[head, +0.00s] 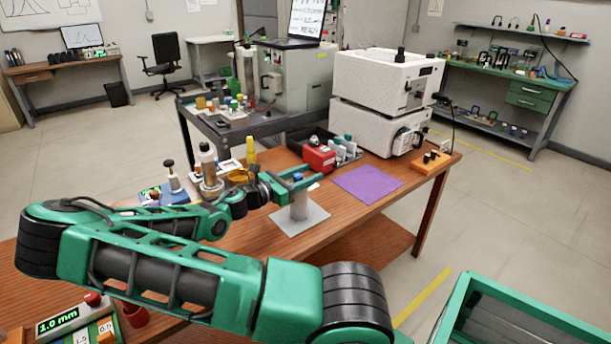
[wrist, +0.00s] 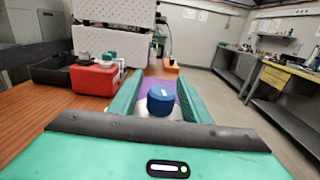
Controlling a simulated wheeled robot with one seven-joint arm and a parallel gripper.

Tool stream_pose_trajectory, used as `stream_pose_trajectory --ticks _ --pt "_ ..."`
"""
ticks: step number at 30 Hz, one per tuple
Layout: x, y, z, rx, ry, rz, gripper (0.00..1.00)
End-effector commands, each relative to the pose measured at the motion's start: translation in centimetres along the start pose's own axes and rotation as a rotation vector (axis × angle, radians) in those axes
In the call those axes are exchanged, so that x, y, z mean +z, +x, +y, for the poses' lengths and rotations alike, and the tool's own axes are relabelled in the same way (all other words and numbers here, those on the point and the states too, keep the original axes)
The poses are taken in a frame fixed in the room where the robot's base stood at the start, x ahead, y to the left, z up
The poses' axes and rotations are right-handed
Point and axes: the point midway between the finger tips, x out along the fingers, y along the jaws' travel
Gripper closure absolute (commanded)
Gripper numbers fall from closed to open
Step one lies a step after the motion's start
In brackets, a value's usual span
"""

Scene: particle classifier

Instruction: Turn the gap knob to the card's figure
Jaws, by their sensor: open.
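A display box (head: 66,319) reading "1.0 mm" in green sits at the lower left of the head view, with a red knob (head: 92,299) at its end. Figure labels (head: 92,332) stand beside it, one reading "0.5"; another is partly hidden. I cannot tell which is the card. My gripper (head: 304,182) is far from that box, over the middle of the table. It is open, with its fingers either side of a blue cap (wrist: 160,101) on a grey cylinder (head: 299,207). I cannot tell whether they touch it.
The cylinder stands on a grey plate (head: 300,222). A purple mat (head: 367,184), a red box (head: 319,157) and white stacked machines (head: 382,82) are to the right and behind. Small bottles and a blue-based stand crowd the left. My arm crosses the table's near side.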

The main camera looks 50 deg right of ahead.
Motion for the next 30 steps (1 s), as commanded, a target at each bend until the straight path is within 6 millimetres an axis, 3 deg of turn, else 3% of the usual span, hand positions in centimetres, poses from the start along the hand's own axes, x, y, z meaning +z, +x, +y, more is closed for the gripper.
stream_pose_trajectory --ticks 10,15,16,30 --pt "0.02 0.4 0.03 0.001 0.0 0.0 0.57" --pt "0.01 0.38 0.03 0.001 0.0 0.0 0.95" --pt "0.01 0.38 0.03 0.001 0.0 0.0 0.98" --pt "-0.01 0.39 -0.17 -0.044 0.0 0.001 0.98"
